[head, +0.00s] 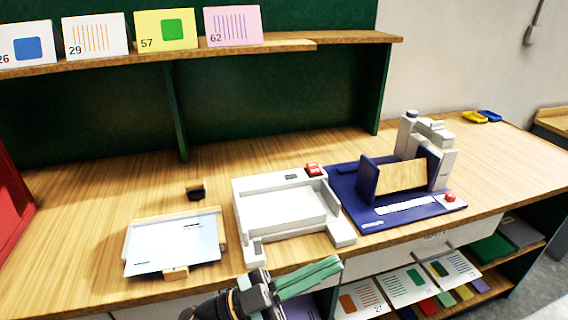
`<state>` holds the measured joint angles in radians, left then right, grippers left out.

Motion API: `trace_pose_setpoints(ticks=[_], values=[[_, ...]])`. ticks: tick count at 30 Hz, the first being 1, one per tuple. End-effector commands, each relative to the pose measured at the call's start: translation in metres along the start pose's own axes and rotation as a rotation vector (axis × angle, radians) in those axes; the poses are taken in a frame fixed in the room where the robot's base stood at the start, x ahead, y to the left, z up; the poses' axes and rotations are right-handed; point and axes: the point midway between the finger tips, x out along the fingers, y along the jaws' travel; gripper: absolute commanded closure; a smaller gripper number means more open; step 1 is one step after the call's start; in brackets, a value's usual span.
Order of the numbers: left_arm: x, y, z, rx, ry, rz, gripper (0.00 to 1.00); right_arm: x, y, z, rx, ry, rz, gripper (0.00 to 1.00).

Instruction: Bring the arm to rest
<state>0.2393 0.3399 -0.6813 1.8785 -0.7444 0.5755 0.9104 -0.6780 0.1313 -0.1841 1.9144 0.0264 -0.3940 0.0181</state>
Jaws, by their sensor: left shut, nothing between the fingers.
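My left gripper (325,272) shows at the bottom centre, in front of the table's front edge. Its green fingers are shut with nothing between them and point to the right. It is apart from the things on the table. My right gripper is not in view.
The wooden table (90,215) holds a clipboard with a sheet (172,245), a white tray device (285,208) and a blue-based machine (400,185). Numbered cards (165,30) stand on the shelf above. More cards (407,285) lie on a lower shelf at right.

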Motion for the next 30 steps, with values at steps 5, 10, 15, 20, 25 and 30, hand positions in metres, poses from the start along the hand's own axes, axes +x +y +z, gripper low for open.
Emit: trace_pose_setpoints(ticks=[5,10,15,20,25,30], values=[[-0.071,-0.036,0.064,-0.112,-0.22,-0.449,1.0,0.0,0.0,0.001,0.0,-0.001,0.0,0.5],[-0.175,-0.019,0.135,-0.244,-0.562,-0.754,1.0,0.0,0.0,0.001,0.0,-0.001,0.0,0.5],[-0.276,0.044,0.178,-0.396,-0.909,-0.901,1.0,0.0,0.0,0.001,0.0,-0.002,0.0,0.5],[-0.34,0.106,0.191,-0.523,-1.146,-0.936,1.0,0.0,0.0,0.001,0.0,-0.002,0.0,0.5],[-0.37,0.142,0.191,-0.593,-1.263,-0.933,1.0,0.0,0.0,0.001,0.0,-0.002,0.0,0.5],[-0.374,0.147,0.191,-0.603,-1.28,-0.93,1.0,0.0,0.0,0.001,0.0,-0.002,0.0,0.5]])
